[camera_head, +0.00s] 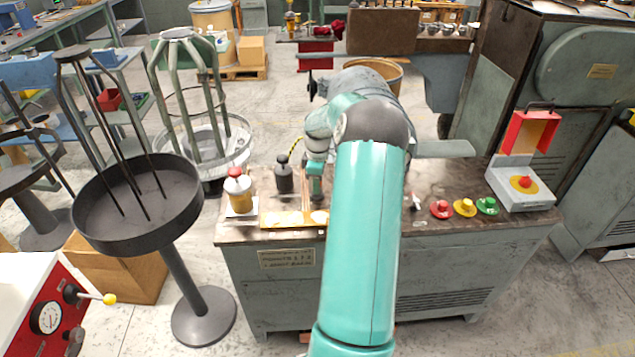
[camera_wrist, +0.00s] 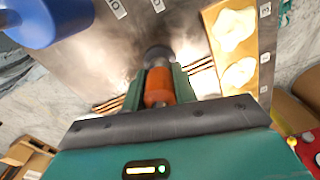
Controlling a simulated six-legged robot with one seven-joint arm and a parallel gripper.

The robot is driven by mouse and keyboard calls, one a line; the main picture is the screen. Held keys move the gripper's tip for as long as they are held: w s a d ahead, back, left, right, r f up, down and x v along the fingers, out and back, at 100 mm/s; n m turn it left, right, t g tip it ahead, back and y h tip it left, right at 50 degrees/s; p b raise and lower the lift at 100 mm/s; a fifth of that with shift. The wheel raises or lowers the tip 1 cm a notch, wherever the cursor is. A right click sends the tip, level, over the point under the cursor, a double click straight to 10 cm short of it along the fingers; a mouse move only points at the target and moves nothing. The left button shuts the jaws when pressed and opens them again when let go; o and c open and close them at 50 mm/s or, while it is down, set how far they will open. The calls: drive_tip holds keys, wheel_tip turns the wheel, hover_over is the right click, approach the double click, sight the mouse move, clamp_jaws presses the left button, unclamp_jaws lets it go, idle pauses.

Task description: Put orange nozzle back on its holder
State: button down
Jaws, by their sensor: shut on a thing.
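The orange nozzle (camera_wrist: 159,89) is between the two green fingers of my gripper (camera_wrist: 158,76) in the wrist view. My gripper is shut on it. A dark round piece (camera_wrist: 157,53) shows just beyond the nozzle's far end. I cannot tell whether it is the holder or whether the nozzle touches it. In the head view my gripper (camera_head: 315,186) is low over the left part of the bench, and the nozzle is not clearly visible there. I cannot make out the holder for certain.
A bottle with a red top (camera_head: 240,190) and a dark grey can (camera_head: 284,176) stand left of my gripper. Red, yellow and green buttons (camera_head: 464,207) and a control box (camera_head: 518,190) are at right.

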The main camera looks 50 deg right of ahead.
drive_tip(key=shift+f, duration=0.5)
idle(0.4)
drive_tip(key=c, duration=1)
unclamp_jaws()
drive_tip(key=shift+c, duration=0.2)
drive_tip(key=shift+r, duration=0.1)
wheel_tip(320, 180, up, 27)
drive_tip(key=shift+f, duration=0.2)
drive_tip(key=shift+a, duration=0.1)
idle(0.6)
